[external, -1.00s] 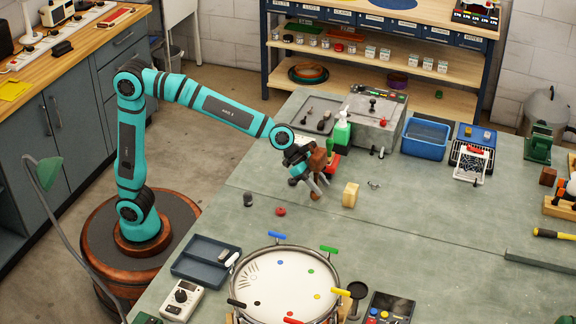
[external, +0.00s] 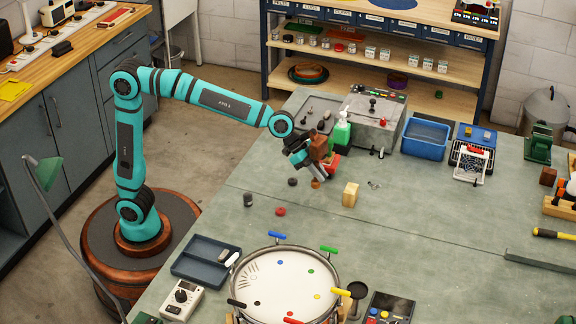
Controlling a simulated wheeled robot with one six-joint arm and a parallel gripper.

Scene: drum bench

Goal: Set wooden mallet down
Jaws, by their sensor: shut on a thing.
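The wooden mallet (external: 319,147) shows as a brown block-like head at my gripper (external: 320,172). My gripper is shut on it and points down over the grey-green bench (external: 400,215). Most of the handle is hidden or too small to make out. The mallet appears held a little above the bench, near the front right of the dark tray. I cannot tell if any part touches the bench.
A dark disc (external: 292,182) and a small orange-brown piece (external: 315,183) lie just below my gripper. A pale wood block (external: 350,195) stands right of it, a red knob (external: 280,211) in front. A green-white bottle (external: 342,133) stands close behind. Bench at right-centre is clear.

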